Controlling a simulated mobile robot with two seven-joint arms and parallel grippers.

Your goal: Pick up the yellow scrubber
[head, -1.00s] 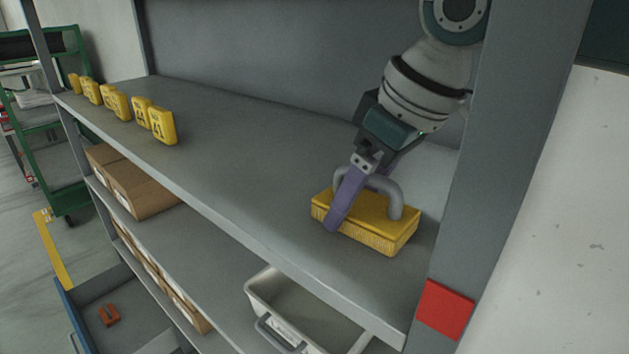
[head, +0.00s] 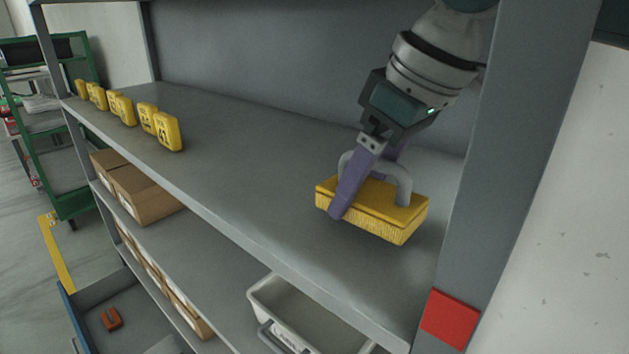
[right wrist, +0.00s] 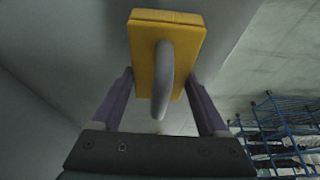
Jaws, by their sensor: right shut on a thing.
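The yellow scrubber (head: 380,212) is a yellow block with bristles below and a grey arched handle on top. In the head view it is at the right end of the upper shelf and looks slightly raised above the surface. My right gripper (head: 362,192) is shut on it, with purple fingers at its sides. In the right wrist view the scrubber (right wrist: 187,38) and its handle show between the two fingers (right wrist: 160,95). My left gripper is not in view.
The upper shelf (head: 240,140) is clear in the middle. Several yellow tags (head: 168,132) stand along its left front edge. A grey upright (head: 505,170) with a red square (head: 450,318) stands close on the right. A light bin (head: 300,310) and cardboard boxes (head: 140,192) are below.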

